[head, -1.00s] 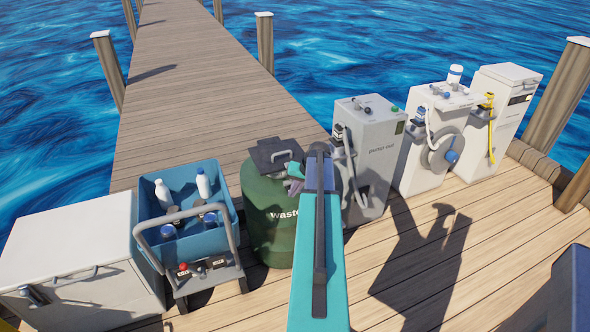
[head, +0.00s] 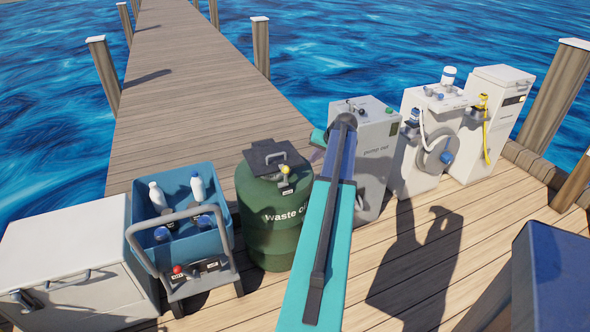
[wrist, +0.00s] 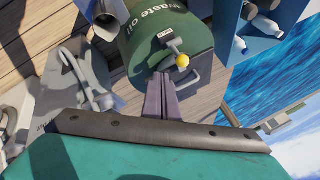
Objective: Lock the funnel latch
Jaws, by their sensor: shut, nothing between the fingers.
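The green waste oil drum (head: 270,235) stands on the dock and has a dark square funnel lid (head: 262,152) with a handle on top. The latch, with a yellow knob (head: 284,169), is at the lid's front edge above the label. In the wrist view the yellow knob (wrist: 182,60) sits on a short lever (wrist: 173,45) on the drum. My gripper (wrist: 158,78) is shut and empty, pointing at the drum beside the knob, apparently apart from it. In the head view my arm hides most of the gripper.
A blue cart (head: 190,235) with bottles stands left of the drum, beside a white chest (head: 65,250). The pump-out cabinet (head: 372,150) stands close on the right, with more white cabinets beyond. Open planking lies in front on the right.

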